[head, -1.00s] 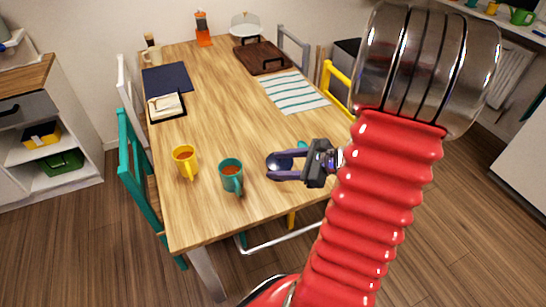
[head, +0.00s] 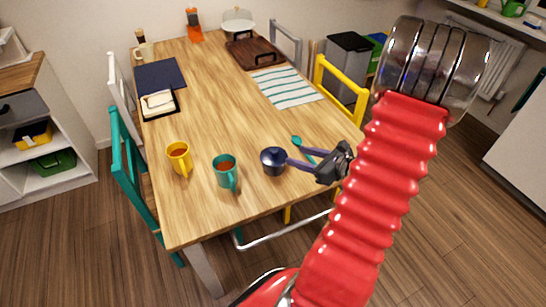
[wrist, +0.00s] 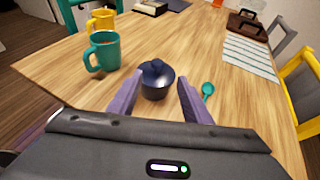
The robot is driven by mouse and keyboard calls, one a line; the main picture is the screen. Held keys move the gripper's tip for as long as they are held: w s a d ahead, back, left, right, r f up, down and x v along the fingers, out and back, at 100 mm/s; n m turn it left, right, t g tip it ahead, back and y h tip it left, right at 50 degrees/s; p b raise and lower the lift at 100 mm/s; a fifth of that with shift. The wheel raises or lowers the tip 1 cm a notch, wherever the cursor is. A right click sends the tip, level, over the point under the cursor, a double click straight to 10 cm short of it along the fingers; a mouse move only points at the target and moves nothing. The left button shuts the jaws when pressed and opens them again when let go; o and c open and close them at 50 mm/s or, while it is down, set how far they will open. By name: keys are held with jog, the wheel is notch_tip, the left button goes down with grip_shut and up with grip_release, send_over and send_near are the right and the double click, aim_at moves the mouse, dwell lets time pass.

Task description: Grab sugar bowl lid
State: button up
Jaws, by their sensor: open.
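The dark blue sugar bowl (head: 273,163) stands upright on the wooden table, right of the teal mug. Its dark blue lid (wrist: 154,69) is on top in the wrist view, with a rounded knob. My gripper (head: 291,150) is open and empty, at the right side of the bowl in the head view. In the wrist view its two purple fingers (wrist: 160,94) point toward the bowl, one on each side of its near part. I cannot tell whether either finger touches the bowl.
A teal mug (head: 225,172) and a yellow mug (head: 178,158) stand left of the bowl. A teal spoon (head: 303,143) lies to its right. The table middle is clear.

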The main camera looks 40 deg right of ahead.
aim_at(276, 151)
jog(key=shift+x, duration=3.4)
jog(key=shift+a, duration=0.1)
jog(key=shift+a+x, duration=0.1)
jog(key=shift+x, duration=1.2)
jog(key=shift+a+x, duration=0.15)
jog(key=shift+x, duration=1.1)
jog(key=shift+c, duration=0.3)
jog(key=c, duration=1.1)
